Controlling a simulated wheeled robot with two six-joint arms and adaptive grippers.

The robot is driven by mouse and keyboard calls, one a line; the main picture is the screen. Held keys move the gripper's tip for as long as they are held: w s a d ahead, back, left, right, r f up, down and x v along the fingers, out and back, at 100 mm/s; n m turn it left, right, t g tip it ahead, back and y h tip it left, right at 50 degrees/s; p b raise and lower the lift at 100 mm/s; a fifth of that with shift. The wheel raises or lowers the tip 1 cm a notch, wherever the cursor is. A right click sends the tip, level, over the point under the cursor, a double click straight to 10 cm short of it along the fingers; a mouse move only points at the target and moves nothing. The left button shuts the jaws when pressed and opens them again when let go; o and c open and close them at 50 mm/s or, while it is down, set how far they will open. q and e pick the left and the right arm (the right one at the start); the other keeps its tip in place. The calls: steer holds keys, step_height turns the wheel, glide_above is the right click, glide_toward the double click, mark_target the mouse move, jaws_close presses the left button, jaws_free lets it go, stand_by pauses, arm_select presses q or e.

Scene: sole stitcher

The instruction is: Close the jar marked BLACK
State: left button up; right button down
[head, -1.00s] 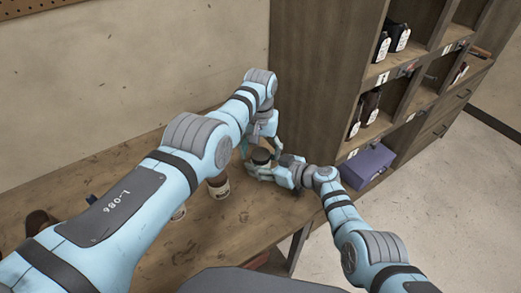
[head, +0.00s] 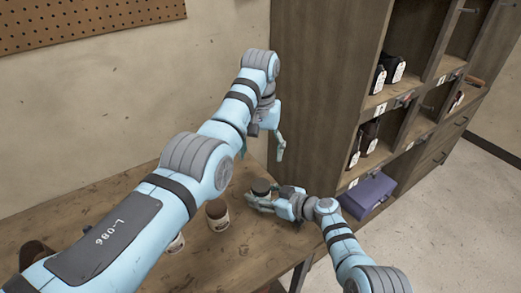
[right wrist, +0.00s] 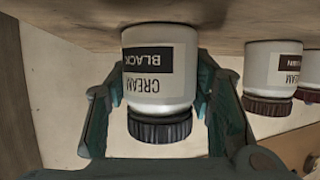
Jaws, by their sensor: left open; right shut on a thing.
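The jar marked BLACK (right wrist: 160,88) is white with a black label and appears upside down in the right wrist view. Its dark ridged lid (right wrist: 160,128) sits on its mouth; I cannot tell how tight it is. In the head view its dark top (head: 261,186) shows on the bench near the shelf. My right gripper (head: 262,201) is shut around the jar's body, one finger on each side. My left gripper (head: 270,142) is open and empty, above the jar and apart from it.
A brown-lidded jar (head: 217,212) stands left of the held jar on the wooden bench (head: 215,255). Another jar (head: 176,243) is partly hidden by my left arm. A wooden shelf unit (head: 320,110) rises close on the right, with a purple box (head: 368,194) in it.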

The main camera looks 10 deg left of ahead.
steer(key=c, duration=0.7)
jaws_free()
steer(key=v, duration=1.2)
